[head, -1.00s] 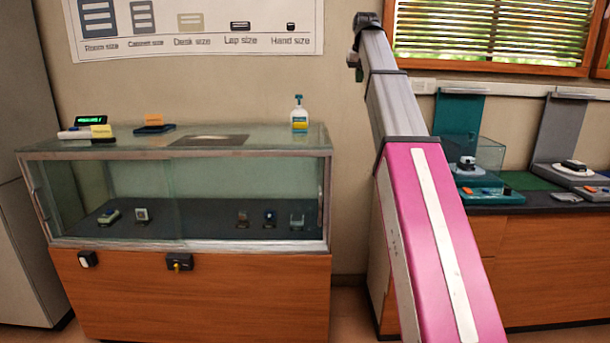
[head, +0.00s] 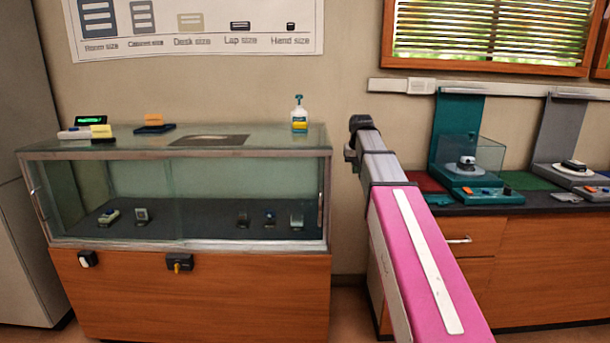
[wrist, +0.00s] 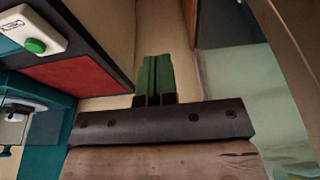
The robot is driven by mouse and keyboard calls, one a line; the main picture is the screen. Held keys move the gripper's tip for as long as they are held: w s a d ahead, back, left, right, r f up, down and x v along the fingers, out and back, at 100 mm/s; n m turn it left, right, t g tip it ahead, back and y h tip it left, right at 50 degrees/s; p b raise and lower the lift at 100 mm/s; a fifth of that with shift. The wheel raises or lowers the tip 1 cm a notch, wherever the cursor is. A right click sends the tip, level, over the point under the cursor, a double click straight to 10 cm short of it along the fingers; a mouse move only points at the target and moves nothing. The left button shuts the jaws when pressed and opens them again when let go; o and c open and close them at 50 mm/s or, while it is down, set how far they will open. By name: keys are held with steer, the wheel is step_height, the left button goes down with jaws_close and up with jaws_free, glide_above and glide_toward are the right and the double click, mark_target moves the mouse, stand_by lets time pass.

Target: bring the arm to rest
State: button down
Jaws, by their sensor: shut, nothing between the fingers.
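My arm reaches up and forward from the bottom of the head view, its pink link leading to a grey segment with a dark end. My gripper (wrist: 154,82) shows in the wrist view as two green fingers side by side, shut with nothing between them. It is in the gap between the display case and the counter. In the head view the fingers cannot be made out beyond the dark end of the arm.
The counter (head: 520,210) with teal and grey exhibit stands is on the right. Its red mat (wrist: 90,78) lies close left in the wrist view. The wall is behind.

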steer(key=s+f+g, duration=0.1)
steer(key=s+f, duration=0.8)
steer(key=f, duration=0.3)
steer(key=s+f+g, duration=0.1)
steer(key=s+f, duration=0.8)
steer(key=f, duration=0.4)
steer(key=s+f, duration=0.9)
steer(key=f, duration=0.3)
steer(key=shift+f+g, duration=0.3)
steer(key=shift+g, duration=0.1)
